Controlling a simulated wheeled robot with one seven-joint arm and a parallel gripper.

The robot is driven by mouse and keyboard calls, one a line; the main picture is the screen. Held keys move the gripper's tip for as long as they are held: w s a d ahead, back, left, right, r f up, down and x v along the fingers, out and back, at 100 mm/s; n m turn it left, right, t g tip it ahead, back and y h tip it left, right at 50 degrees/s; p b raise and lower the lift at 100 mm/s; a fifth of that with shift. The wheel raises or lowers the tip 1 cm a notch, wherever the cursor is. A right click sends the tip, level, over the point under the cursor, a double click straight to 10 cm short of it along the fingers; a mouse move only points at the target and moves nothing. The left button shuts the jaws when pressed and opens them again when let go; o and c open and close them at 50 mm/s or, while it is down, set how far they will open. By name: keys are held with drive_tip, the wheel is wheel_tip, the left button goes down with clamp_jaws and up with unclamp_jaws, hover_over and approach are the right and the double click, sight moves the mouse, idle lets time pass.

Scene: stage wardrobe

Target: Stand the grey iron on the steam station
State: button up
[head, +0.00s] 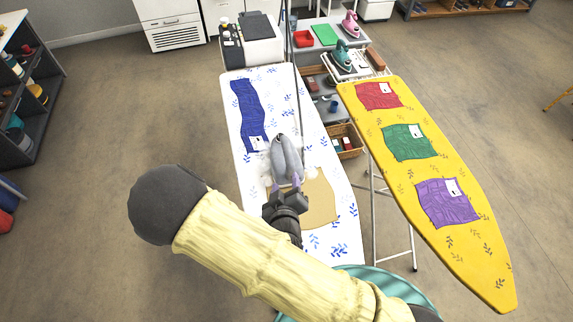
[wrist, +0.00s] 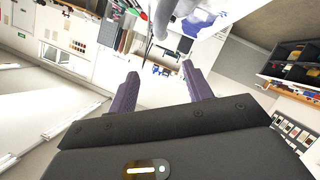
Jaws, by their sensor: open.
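The grey iron (head: 285,158) is on the white ironing board (head: 238,108) with blue leaf prints, beside a tan cloth (head: 322,195). White steam-like puffs show around it. My gripper (head: 286,184) is open at the iron's near end, its purple fingers apart. In the wrist view my gripper (wrist: 160,85) shows nothing clasped, and part of the grey iron (wrist: 184,9) is at the top edge, beyond the fingertips. Whether the fingers touch the iron is unclear. I cannot tell for certain which unit at the back is the steam station.
A teal iron (head: 342,54) and pink iron (head: 350,24) stand at the back. A pale boxy unit (head: 263,41) is beyond the white board. A yellow board (head: 405,178) with red, green and purple cloths is at right. A blue cloth (head: 247,105) lies on the white board.

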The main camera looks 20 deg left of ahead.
drive_tip(key=shift+w+a+f+b, duration=0.25)
drive_tip(key=shift+w+f+b, duration=0.2)
drive_tip(key=shift+b, duration=1.25)
drive_tip(key=shift+w+b, duration=0.1)
drive_tip(key=shift+b, duration=0.3)
drive_tip(key=shift+w+f+b, duration=0.1)
drive_tip(key=shift+w+b, duration=0.2)
drive_tip(key=shift+b, duration=0.95)
drive_tip(key=shift+w+f+b, duration=0.1)
drive_tip(key=shift+w+b, duration=0.1)
drive_tip(key=shift+b, duration=0.65)
drive_tip(key=b, duration=0.8)
approach(286, 151)
drive_tip(key=x, duration=0.4)
drive_tip(key=shift+f, duration=0.1)
drive_tip(key=shift+w+a, duration=0.15)
drive_tip(key=shift+w, duration=0.35)
